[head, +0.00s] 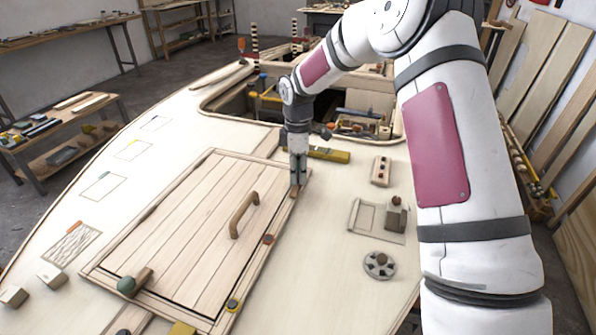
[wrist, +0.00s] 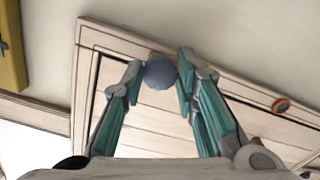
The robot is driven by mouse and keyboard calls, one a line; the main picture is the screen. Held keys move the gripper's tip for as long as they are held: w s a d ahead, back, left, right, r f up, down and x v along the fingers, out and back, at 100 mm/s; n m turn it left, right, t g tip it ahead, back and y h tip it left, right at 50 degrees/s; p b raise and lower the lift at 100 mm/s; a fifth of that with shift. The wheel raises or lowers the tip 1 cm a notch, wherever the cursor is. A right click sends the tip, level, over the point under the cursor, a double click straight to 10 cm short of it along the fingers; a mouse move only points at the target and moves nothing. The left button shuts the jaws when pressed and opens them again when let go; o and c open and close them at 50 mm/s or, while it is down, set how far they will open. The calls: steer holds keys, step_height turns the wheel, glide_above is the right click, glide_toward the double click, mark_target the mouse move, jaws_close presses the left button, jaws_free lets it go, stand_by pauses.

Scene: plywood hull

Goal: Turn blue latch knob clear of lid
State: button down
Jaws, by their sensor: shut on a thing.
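The blue latch knob (wrist: 160,73) is a round grey-blue ball at the lid frame's corner in the wrist view. My gripper (wrist: 158,80) has its teal fingers on both sides of it and is shut on it. In the head view my gripper (head: 297,184) points straight down at the far right corner of the lid, and the knob is hidden there. The plank lid (head: 190,225) lies flat inside its wooden frame, with a curved wooden handle (head: 243,214). I cannot tell whether the latch under the knob overlaps the lid.
A green knob (head: 126,285) sits at the lid's near left corner. A yellow level (head: 328,154) lies behind my gripper, before an open hatch. Small fittings stand right.

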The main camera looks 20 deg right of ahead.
mark_target(298, 176)
steer(key=shift+n, duration=0.3)
steer(key=c, duration=1.2)
jaws_free()
steer(key=shift+c, duration=0.2)
steer(key=shift+r, duration=0.1)
step_height(298, 176, up, 12)
